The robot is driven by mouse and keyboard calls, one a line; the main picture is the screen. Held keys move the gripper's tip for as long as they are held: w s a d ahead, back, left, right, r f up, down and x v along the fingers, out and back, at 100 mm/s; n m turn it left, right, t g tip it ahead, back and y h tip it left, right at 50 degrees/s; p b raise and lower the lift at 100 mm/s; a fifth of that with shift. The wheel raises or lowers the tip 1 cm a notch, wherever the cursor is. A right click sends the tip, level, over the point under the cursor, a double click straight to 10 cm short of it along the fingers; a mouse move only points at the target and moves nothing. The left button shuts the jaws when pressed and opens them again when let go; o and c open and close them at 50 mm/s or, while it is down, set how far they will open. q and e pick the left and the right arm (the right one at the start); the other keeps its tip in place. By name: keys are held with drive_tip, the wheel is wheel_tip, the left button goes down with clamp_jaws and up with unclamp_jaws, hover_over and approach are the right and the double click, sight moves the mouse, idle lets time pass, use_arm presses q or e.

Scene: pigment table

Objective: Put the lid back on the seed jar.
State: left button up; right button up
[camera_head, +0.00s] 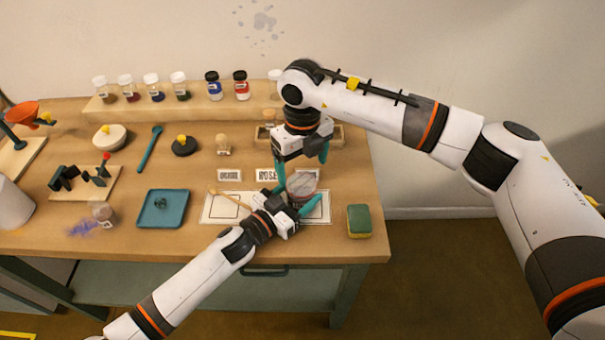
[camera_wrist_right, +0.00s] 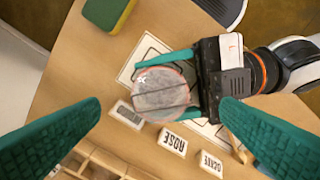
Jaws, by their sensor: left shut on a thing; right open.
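A round, clear jar with a pinkish tint (camera_head: 303,183) stands over the white mat at the right of the table. In the right wrist view its round greyish top (camera_wrist_right: 160,90) faces me; I cannot tell whether glass or contents show there. My left gripper (camera_head: 297,192) is shut on this jar, its teal fingers on either side. My right gripper (camera_head: 302,166) is open and empty just above the jar, fingers pointing down. A dark disc with a yellow knob (camera_head: 183,147) and a pale round piece with a yellow knob (camera_head: 110,137) lie farther left; I cannot tell which is the lid.
Label cards (camera_head: 268,175) stand behind the mat (camera_head: 222,207). A green and yellow sponge (camera_head: 358,221) lies to the right. A teal tray (camera_head: 175,220) lies left of the mat, with a small dark thing in it. Small jars line the back shelf (camera_head: 200,94). A wooden compartment box is behind my right gripper.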

wheel_tip(320, 180, up, 7)
idle(0.3)
drive_tip(key=shift+r, duration=0.1)
use_arm(q)
drive_tip(key=o, duration=1.5)
drive_tip(key=shift+c, duration=0.2)
drive_tip(key=b+v, duration=0.1)
drive_tip(key=v, duration=0.9)
drive_tip(key=shift+s+a, duration=0.25)
drive_tip(key=shift+s+a+b, duration=0.3)
drive_tip(key=shift+s+a, duration=0.15)
use_arm(e)
drive_tip(key=shift+f, duration=0.8)
